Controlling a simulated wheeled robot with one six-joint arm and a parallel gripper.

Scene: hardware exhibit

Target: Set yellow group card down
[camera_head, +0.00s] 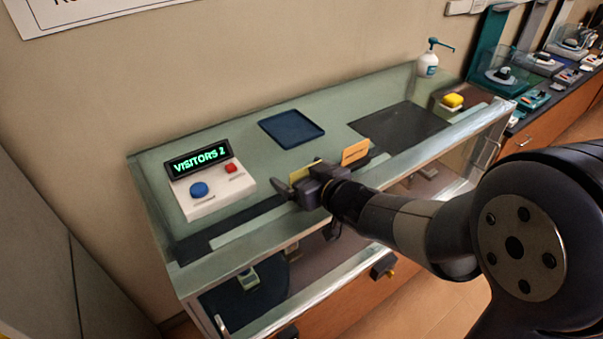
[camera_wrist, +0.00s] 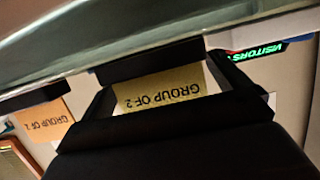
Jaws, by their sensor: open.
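The yellow group card (camera_head: 306,169) stands near the front edge of the glass-topped counter. In the wrist view the yellow card (camera_wrist: 168,90) reads "GROUP OF 2" upside down and shows between the dark fingers of my gripper. My gripper (camera_head: 300,184) is open around the card, low over the counter's front strip. My fingers hide the card's lower part, so I cannot tell what it rests on. An orange card (camera_head: 355,151), also seen in the wrist view (camera_wrist: 47,122), stands upright in a dark base just to the right.
A white box (camera_head: 209,199) with a blue and a red button carries a display reading "VISITORS 2" (camera_head: 199,160). A dark blue tray (camera_head: 291,128) and a dark mat (camera_head: 400,127) lie behind the cards. A pump bottle (camera_head: 428,65) and yellow button (camera_head: 452,100) stand at right.

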